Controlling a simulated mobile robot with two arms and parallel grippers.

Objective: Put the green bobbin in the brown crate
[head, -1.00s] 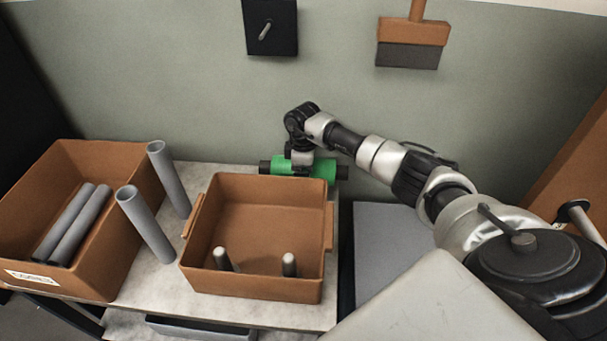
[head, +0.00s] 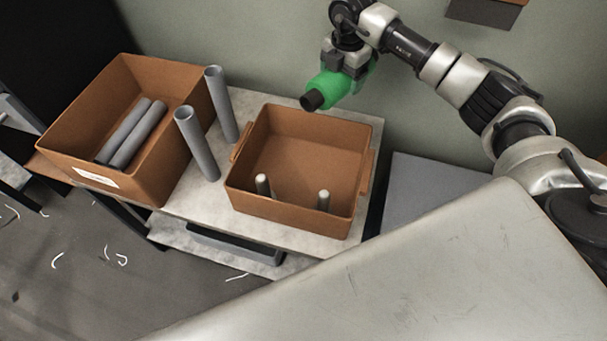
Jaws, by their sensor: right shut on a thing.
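The green bobbin (head: 328,88) has a thick green body and a dark end. My right gripper (head: 346,68) is shut on it from above and holds it tilted in the air, over the back of the brown crate as seen in the picture. The brown crate (head: 292,212) is an open box with side handles on the pale table. Two short pegs with pale tops stand inside it. The bobbin's far end is partly hidden by the gripper. My left gripper is not in view.
A larger brown bin (head: 68,142) with a white label stands at the left and holds grey tubes. Two grey tubes (head: 197,145) stand upright, slightly tilted, between the bin and the crate. A grey flat surface (head: 425,185) lies right of the table.

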